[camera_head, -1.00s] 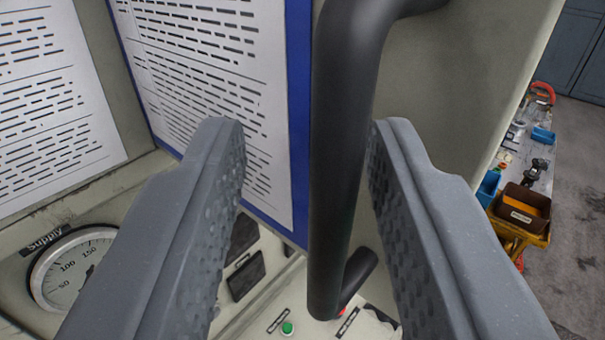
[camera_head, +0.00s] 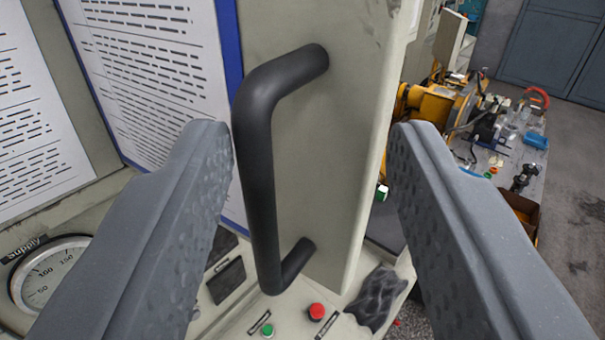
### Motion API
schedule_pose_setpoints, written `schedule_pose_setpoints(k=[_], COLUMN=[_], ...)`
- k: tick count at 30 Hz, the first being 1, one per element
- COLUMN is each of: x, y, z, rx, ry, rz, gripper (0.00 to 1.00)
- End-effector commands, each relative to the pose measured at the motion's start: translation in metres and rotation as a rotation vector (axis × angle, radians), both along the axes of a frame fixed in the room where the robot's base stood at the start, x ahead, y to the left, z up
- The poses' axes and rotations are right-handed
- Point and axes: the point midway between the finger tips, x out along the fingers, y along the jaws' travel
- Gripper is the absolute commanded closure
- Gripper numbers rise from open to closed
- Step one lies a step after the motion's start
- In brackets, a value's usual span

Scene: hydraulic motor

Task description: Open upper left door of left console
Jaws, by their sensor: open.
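A black bar handle (camera_head: 258,180) stands upright on a pale beige door (camera_head: 345,150) of the console. Both ends of the handle show where they meet the door. My gripper (camera_head: 310,140) is open, with one grey finger on each side of the handle. The handle is nearer the left finger, and no clear contact shows. The door stands at an angle to the panel with printed sheets at left. The door's top is out of view.
A gauge marked Supply (camera_head: 45,275), a green button (camera_head: 267,330) and a red button (camera_head: 317,311) sit on the console below. A dark crumpled cloth (camera_head: 378,298) lies at its edge. A cluttered workbench (camera_head: 510,160) stands beyond at right, with grey floor beside it.

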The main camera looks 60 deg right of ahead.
Motion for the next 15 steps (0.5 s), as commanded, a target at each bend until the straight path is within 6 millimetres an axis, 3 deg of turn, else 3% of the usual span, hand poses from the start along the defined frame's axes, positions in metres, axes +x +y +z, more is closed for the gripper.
schedule_pose_setpoints(k=[15], x=[-0.062], y=[-0.024], z=[0.007], rx=[0.000], ry=[-0.008], rz=[-0.002], gripper=[0.68])
